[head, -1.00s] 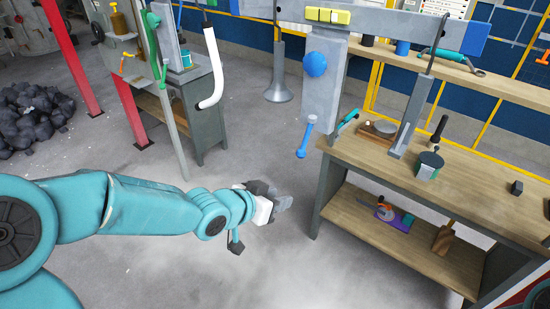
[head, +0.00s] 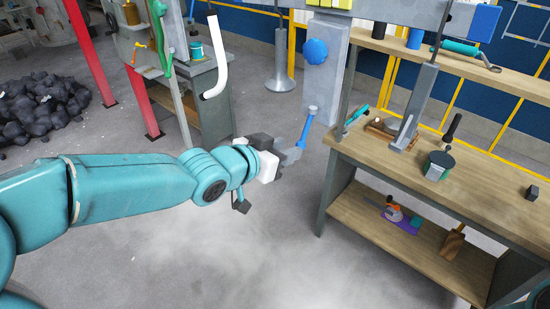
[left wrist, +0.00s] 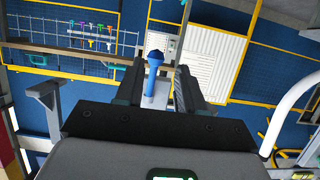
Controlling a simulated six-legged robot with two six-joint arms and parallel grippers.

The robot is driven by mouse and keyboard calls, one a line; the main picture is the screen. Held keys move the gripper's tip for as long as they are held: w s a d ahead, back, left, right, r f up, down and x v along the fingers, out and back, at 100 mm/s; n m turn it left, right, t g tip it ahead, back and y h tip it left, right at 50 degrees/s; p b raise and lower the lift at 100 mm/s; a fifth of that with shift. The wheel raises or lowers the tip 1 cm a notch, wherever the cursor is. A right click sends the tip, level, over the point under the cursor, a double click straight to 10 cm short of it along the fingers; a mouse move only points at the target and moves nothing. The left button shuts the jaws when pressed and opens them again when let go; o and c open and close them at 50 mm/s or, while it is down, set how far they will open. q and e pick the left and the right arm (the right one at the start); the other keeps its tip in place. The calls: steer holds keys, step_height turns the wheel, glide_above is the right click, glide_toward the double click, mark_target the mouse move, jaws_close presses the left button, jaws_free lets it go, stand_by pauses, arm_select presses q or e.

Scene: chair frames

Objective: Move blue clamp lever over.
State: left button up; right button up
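The blue clamp lever (head: 307,128) is a slim blue bar with a rounded end, hanging at the lower edge of a grey upright plate (head: 328,80). My left gripper (head: 294,154) is just left of and below the lever in the head view. In the left wrist view, the blue lever (left wrist: 153,78) shows between the two dark, spread fingers (left wrist: 158,88). The fingers are open, with gaps visible beside the lever; whether either touches it I cannot tell. My right gripper is not in view.
A round blue knob (head: 316,50) sits on the plate above the lever. A wooden workbench (head: 480,190) with tools stands right of my left gripper. A white hooked tube (head: 217,65) hangs to the left. The floor (head: 240,260) below the gripper is clear.

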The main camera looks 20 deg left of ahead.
arm_select(q)
steer(key=x, duration=0.1)
steer(key=b+x, duration=0.1)
steer(key=x, duration=0.1)
steer(key=shift+w+d+f+b, duration=0.15)
steer(key=shift+d+b, duration=0.15)
steer(key=shift+d, duration=0.2)
steer(key=shift+w+a, duration=0.15)
steer(key=shift+w, duration=0.05)
steer(key=c, duration=0.4)
steer(key=shift+c, duration=0.8)
steer(key=shift+s+a+r+p, duration=0.15)
steer(key=shift+s+r+p, duration=0.3)
steer(key=shift+r+p, duration=0.25)
steer(key=shift+s+a+r, duration=0.2)
steer(key=shift+s+r, duration=0.05)
steer(key=shift+s, duration=0.35)
steer(key=shift+r+p, duration=0.1)
steer(key=shift+p, duration=0.25)
